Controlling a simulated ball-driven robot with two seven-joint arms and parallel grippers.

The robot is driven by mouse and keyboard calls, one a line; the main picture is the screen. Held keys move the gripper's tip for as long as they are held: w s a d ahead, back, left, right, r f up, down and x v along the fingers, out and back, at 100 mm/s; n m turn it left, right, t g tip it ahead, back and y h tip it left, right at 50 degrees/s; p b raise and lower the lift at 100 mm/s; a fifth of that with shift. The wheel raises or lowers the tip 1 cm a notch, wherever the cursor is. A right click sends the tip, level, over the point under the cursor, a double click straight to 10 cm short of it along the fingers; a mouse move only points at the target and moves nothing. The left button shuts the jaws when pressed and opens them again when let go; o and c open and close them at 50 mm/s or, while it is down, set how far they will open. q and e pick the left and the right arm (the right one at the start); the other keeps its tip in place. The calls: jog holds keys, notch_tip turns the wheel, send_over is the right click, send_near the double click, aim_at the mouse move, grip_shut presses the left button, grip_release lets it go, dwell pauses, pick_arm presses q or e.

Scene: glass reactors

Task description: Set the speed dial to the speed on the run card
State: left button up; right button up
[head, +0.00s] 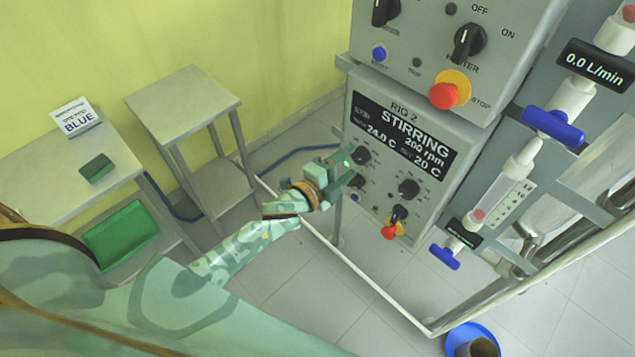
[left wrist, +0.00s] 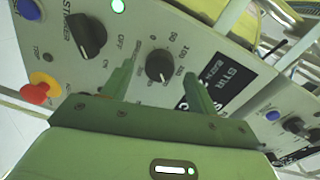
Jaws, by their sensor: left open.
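The round black speed dial (left wrist: 160,66) sits on the grey stirrer panel, with a printed scale around it. Its setting is unclear. In the head view, a matching dial (head: 409,188) is below the display (head: 405,138), which reads STIRRING and 200 rpm. My left gripper (head: 352,166) is open in front of the panel. In the left wrist view its fingers (left wrist: 160,86) lie on either side of the dial; contact cannot be told. A white card (head: 77,118) on the left table reads BLUE; its smaller text is unreadable. My right gripper is not in view.
The stirrer switch (left wrist: 88,36) and red stop button (left wrist: 40,88) are beside the dial. Another knob (head: 361,155) is close to my left fingers. Flow tubes with blue valves (head: 553,125) stand at the right. A grey stand (head: 183,103) is at the left.

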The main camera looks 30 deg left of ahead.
pick_arm(q)
jog(key=v, duration=1.3)
jog(key=shift+s, duration=0.3)
jog(key=s+a+f+n+g+y, duration=0.2)
jog(key=s+f+n, duration=0.1)
jog(key=f, duration=0.6)
jog(key=s+a+f+n+g+y+b, duration=0.15)
jog(key=s+f+n, duration=0.25)
jog(key=f, duration=0.4)
jog(key=s+a+f+n+g+y, duration=0.2)
jog(key=s+a+f+n+g, duration=0.1)
jog(key=f, duration=0.6)
jog(key=s+d+f+n+g+b, duration=0.1)
jog(key=s+f+n+g+b, duration=0.1)
jog(key=s+f, duration=0.8)
jog(key=s+d+f+n+g+b, duration=0.1)
jog(key=s+f+n+g, duration=0.3)
jog(key=s, duration=1.2)
notch_tip(320, 180, down, 6)
jog(key=g+b, duration=0.1)
jog(key=g, duration=0.2)
jog(key=shift+s, duration=0.15)
jog(key=shift+r+y, duration=0.15)
jog(key=shift+y, duration=0.1)
